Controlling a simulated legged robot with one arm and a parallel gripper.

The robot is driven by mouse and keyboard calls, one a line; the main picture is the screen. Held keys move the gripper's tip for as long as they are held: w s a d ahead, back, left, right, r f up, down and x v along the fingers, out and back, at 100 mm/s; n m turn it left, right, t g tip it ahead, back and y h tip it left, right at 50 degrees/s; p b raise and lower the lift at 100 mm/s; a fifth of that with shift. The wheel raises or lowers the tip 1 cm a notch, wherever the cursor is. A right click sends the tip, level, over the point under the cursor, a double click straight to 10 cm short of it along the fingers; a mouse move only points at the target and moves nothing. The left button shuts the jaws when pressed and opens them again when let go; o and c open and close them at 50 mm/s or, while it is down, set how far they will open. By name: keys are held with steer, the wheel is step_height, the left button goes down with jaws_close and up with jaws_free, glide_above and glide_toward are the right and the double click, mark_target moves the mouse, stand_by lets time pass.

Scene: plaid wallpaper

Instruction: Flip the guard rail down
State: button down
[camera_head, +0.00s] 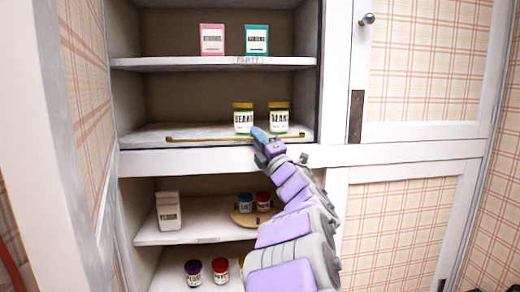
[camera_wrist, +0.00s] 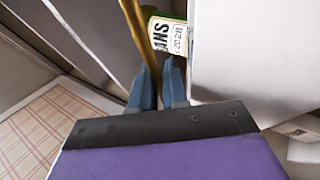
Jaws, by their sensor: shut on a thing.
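The guard rail (camera_head: 205,139) is a thin brass bar running low along the front of the middle shelf. In the wrist view it appears as a gold bar (camera_wrist: 137,30) running down to my fingertips. My gripper (camera_head: 259,132) is at the rail's right part, in front of the bean jars. In the wrist view the blue fingers of my gripper (camera_wrist: 158,78) are shut on the rail; the rail between them is mostly hidden. Two yellow-lidded bean jars, a left one (camera_head: 243,119) and a right one (camera_head: 279,118), stand upright behind the rail.
A pink box (camera_head: 212,39) and a teal box (camera_head: 257,40) stand on the upper shelf. Below are a flour bag (camera_head: 169,211), a round wooden tray (camera_head: 240,217) with jars, and more jars lower down. A closed cabinet door (camera_head: 425,70) is at right.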

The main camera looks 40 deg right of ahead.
steer(key=shift+a+f, duration=0.15)
steer(key=shift+f, duration=0.15)
steer(key=c, duration=1.2)
jaws_free()
steer(key=shift+r, duration=0.15)
